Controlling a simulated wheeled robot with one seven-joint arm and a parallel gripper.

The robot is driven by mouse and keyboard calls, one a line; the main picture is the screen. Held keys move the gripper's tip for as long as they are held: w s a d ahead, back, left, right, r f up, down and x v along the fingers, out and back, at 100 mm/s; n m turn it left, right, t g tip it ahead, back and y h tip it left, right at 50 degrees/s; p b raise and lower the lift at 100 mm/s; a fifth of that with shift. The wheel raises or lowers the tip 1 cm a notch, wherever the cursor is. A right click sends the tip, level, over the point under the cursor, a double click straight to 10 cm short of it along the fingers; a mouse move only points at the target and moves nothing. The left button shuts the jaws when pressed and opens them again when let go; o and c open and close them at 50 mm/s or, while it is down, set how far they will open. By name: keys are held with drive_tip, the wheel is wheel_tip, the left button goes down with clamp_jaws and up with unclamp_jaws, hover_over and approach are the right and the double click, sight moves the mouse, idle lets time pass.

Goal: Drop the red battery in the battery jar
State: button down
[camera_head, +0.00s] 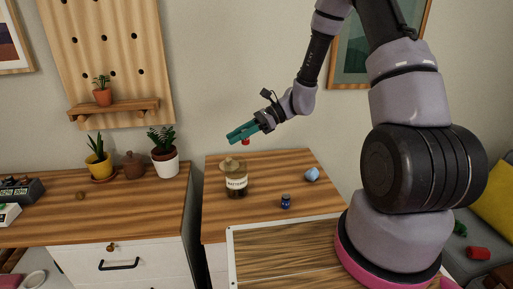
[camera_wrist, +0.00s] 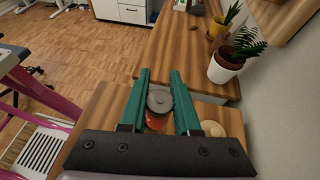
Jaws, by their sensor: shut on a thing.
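My gripper (camera_head: 240,133) has teal fingers and is shut on the red battery (camera_head: 246,142), holding it in the air above the desk. The wrist view shows the battery's round grey end and red body (camera_wrist: 157,121) between the fingers (camera_wrist: 161,90). The battery jar (camera_head: 236,185) is a glass jar with a white label, standing on the wooden desk below and slightly left of the battery. A pale round piece (camera_wrist: 212,128) shows right of the fingers in the wrist view.
A small dark blue battery (camera_head: 286,202) stands right of the jar, and a light blue object (camera_head: 312,174) lies farther right on the desk (camera_head: 285,162). Potted plants (camera_head: 164,160) stand on the cabinet to the left. The wall is close behind.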

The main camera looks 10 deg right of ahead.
drive_tip(key=a+r, duration=0.3)
drive_tip(key=a, duration=0.1)
wheel_tip(320, 180, down, 8)
drive_tip(key=shift+s+d+r, duration=0.2)
drive_tip(key=shift+s, duration=0.05)
idle(0.4)
idle(0.3)
drive_tip(key=c, duration=0.6)
unclamp_jaws()
drive_tip(key=shift+o, duration=0.2)
drive_tip(key=shift+d, duration=0.1)
drive_tip(key=v, duration=1)
drive_tip(key=s+d+r+n+t+h, duration=0.3)
drive_tip(key=s+r, duration=0.3)
drive_tip(key=r, duration=0.3)
drive_tip(key=s+d+r+n+t+h, duration=0.3)
drive_tip(key=s+d+r+n+h, duration=0.1)
drive_tip(key=r, duration=0.6)
drive_tip(key=s+d+r+n+t+h, duration=0.3)
drive_tip(key=s+d+r+n+h, duration=0.1)
drive_tip(key=s+d+r, duration=0.3)
wheel_tip(320, 180, up, 2)
drive_tip(key=shift+s+r+n+t, duration=0.2)
drive_tip(key=shift+s+n+t, duration=0.15)
drive_tip(key=shift+n, duration=0.15)
